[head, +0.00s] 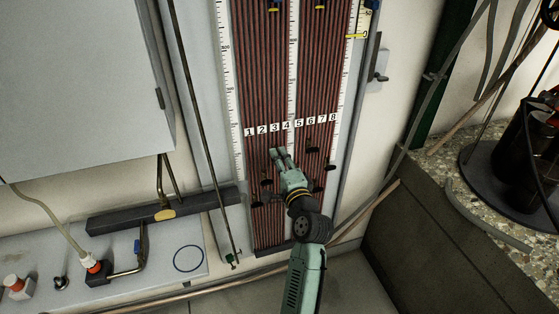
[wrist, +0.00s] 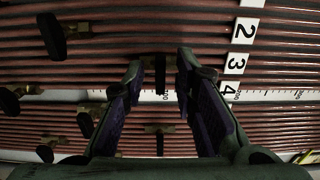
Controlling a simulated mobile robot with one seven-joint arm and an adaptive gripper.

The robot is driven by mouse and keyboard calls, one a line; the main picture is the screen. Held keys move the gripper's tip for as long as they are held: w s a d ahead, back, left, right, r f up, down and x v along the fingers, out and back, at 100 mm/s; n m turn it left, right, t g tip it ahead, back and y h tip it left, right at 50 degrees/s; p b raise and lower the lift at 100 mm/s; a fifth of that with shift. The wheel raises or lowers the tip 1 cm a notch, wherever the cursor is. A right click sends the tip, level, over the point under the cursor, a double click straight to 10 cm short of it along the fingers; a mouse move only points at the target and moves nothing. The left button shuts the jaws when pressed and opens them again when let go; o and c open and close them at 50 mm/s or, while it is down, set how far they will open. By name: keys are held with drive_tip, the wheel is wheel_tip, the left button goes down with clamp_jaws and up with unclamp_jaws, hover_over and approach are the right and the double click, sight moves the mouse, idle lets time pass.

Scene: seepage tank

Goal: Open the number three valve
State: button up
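The panel (head: 262,75) has rows of reddish tubes with number labels one to eight. The number three label (wrist: 235,64) shows in the wrist view, and also in the head view (head: 275,128). A small dark valve handle (wrist: 154,80) sits between my gripper's fingertips, roughly in line with the three label. My gripper (head: 278,152) reaches the panel below the labels. In the wrist view its two fingers (wrist: 158,66) are spread apart on either side of that handle, with visible gaps. I cannot tell whether either finger touches it. My gripper hides part of the lower tubes in the head view.
Other dark valve handles stand close by, one at the wrist view's upper left (wrist: 53,36) and one below (wrist: 160,143). A grey cabinet (head: 75,80) is at left. A stone-topped ledge (head: 470,165) with a black vessel (head: 525,145) is at right.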

clamp_jaws()
drive_tip(key=shift+f+n+b, duration=0.1)
drive_tip(key=shift+n+b, duration=0.2)
idle(0.3)
drive_tip(key=shift+n+b, duration=6.3)
drive_tip(key=shift+n, duration=2.9)
drive_tip(key=shift+o, duration=0.6)
unclamp_jaws()
